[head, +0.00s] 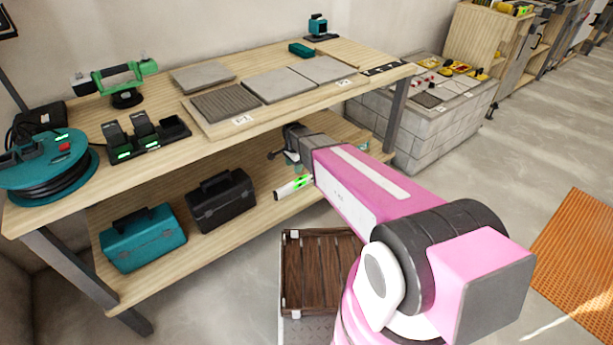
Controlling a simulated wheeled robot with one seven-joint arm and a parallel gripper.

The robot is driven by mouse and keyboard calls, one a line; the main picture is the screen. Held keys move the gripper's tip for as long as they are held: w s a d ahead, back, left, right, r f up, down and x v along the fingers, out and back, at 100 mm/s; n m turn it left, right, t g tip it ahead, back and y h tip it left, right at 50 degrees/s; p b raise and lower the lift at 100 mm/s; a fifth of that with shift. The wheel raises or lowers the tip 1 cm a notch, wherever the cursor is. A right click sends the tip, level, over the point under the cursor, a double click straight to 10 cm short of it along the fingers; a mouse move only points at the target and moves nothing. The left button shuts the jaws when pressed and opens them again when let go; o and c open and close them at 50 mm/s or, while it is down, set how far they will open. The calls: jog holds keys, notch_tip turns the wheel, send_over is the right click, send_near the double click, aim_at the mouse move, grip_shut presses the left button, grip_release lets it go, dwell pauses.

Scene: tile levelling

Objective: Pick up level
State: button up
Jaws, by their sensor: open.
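The level (293,187) is a short white bar with bright green vials. It shows at the lower shelf's front edge, just left of my pink arm, and its right end seems hidden behind the arm. My gripper (282,158) is dark grey and open, in front of the workbench between the upper and lower boards. It appears just above the level in the picture. The fingers are small and partly hidden, and I cannot tell whether they touch the level.
The workbench top (205,148) carries grey tiles (270,85), chargers (145,135), a cable reel (45,165) and a green tool (120,78). A teal toolbox (143,238) and a black toolbox (221,200) stand on the lower shelf. A dark wooden crate (315,272) is on the floor.

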aim_at(296, 181)
notch_tip(296, 181, down, 5)
jog(key=shift+f, duration=0.1)
jog(key=shift+s+d+f, duration=0.1)
jog(key=shift+d+f, duration=0.1)
jog(key=shift+f, duration=1.05)
jog(key=shift+d+f, duration=0.15)
jog(key=shift+f, duration=1.1)
grip_shut()
